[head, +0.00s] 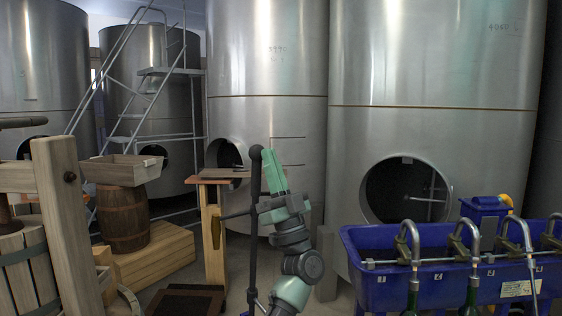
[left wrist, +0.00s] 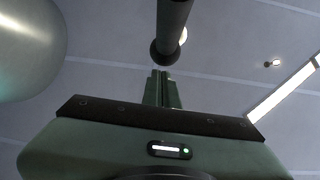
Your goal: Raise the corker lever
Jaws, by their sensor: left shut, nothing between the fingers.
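The corker lever (head: 255,215) is a dark rod standing nearly upright in the head view, with a rounded knob at its top. It stands right of the wooden corker stand (head: 213,255), with a thin dark bar between them. My left gripper (head: 270,158) points up, just right of the lever's top, its green fingers shut and empty. In the left wrist view the dark rod (left wrist: 172,25) comes down from the top edge to a round end just beyond the closed fingertips (left wrist: 160,74). I cannot tell whether they touch. My right gripper is not in view.
A blue trough (head: 400,285) with curved metal spouts and bottles stands at the right. A barrel (head: 123,218) with a wooden box on top stands at the left, beside a wooden press frame (head: 58,200). Large steel tanks (head: 430,70) fill the back.

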